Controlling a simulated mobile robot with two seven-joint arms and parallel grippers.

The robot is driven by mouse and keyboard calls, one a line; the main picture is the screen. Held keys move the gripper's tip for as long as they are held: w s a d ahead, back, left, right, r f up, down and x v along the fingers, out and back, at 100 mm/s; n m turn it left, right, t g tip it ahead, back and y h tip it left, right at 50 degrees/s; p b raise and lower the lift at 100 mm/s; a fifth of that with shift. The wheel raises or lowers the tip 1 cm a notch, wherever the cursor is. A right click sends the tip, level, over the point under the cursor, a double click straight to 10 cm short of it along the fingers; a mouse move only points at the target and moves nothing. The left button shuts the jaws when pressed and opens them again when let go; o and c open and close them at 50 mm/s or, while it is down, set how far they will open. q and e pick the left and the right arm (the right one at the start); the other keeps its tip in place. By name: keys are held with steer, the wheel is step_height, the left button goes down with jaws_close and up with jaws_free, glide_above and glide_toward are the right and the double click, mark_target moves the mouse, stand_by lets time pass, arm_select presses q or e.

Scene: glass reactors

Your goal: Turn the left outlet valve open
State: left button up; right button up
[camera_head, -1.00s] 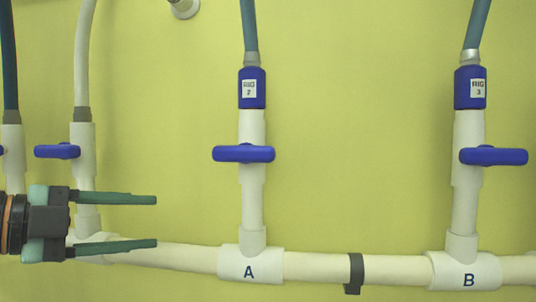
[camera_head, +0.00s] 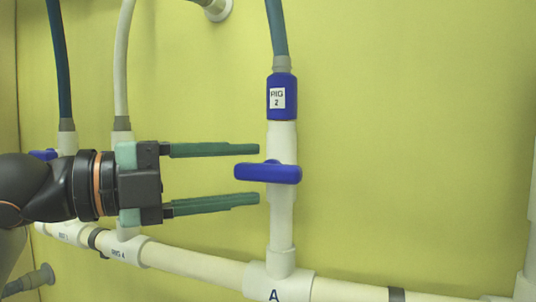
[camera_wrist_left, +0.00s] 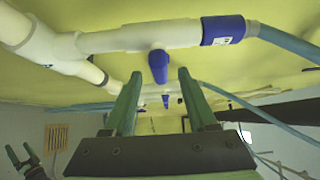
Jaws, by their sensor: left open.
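The valve on the upright white pipe above the "A" tee has a blue handle (camera_head: 268,173) that lies crosswise to the pipe. A blue "RIG 2" collar (camera_head: 282,97) sits above it. My left gripper (camera_head: 258,174) is open, with one green finger above the handle and one below its left end. In the left wrist view, the handle (camera_wrist_left: 158,66) shows end-on just beyond and between the fingertips (camera_wrist_left: 159,76). I cannot tell whether they touch it. My right gripper (camera_wrist_left: 22,155) shows small at the lower left of the wrist view; its jaw state is unclear.
A white horizontal pipe (camera_head: 200,262) runs below, with the "A" tee (camera_head: 277,282) at its right part. Two more hoses stand at left, behind my arm, with another blue handle (camera_head: 43,155). The yellow wall right of the valve is clear.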

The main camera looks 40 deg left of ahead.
mark_target(254, 174)
arm_select(q)
steer(key=shift+p+x, duration=0.75)
steer(key=shift+x, duration=1.3)
steer(key=shift+c, duration=0.3)
jaws_close()
